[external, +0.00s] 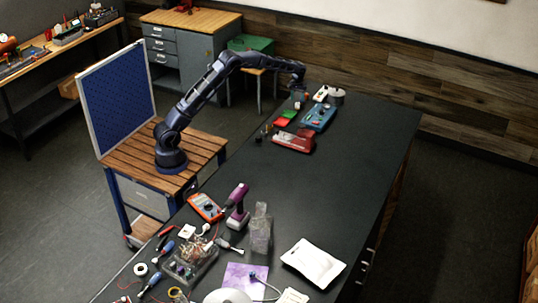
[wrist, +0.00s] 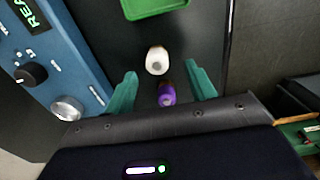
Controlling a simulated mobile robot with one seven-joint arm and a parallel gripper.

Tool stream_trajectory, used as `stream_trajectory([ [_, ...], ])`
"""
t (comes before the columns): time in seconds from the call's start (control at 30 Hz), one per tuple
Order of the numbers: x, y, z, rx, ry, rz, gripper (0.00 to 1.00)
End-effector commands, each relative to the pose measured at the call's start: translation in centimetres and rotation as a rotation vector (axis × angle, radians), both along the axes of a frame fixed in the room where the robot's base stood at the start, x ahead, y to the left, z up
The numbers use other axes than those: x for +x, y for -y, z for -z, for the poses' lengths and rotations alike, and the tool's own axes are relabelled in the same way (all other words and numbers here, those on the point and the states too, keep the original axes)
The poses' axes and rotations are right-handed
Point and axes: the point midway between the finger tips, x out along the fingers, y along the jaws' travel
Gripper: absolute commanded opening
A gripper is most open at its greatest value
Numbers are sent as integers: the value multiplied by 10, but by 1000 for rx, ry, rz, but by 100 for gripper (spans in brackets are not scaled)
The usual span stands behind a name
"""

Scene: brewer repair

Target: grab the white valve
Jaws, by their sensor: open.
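The white valve (wrist: 157,60) is a small, rounded white piece with a grey spot in its face, seen on the dark bench top in the wrist view. A small purple piece (wrist: 167,95) sits just behind it, closer to my palm. My gripper (wrist: 160,76) is open, with its teal fingers to the left and right of these two pieces. The white valve lies near the fingertip line, and I see no finger touching it. In the external view my gripper (external: 298,98) is over the far end of the bench; the white valve cannot be made out there.
A blue instrument (wrist: 58,55) with a green display and knobs stands close to the left finger. A green tray (wrist: 150,8) lies ahead of the valve. A red box (external: 292,140) is nearby on the bench. The middle of the bench (external: 315,190) is clear.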

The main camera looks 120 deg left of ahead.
Motion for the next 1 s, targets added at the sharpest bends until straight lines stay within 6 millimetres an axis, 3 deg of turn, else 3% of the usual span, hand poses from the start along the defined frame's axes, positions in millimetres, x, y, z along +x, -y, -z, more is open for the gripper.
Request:
stream_trajectory([
  [0.27, 2, 0, 19, -2, 0, 0, 55],
  [0.53, 4, -1, 53, -1, 1, 1, 55],
  [0.8, 4, -1, 57, 0, 1, 1, 55],
  [1.0, 4, -1, 57, 0, 1, 1, 16],
])
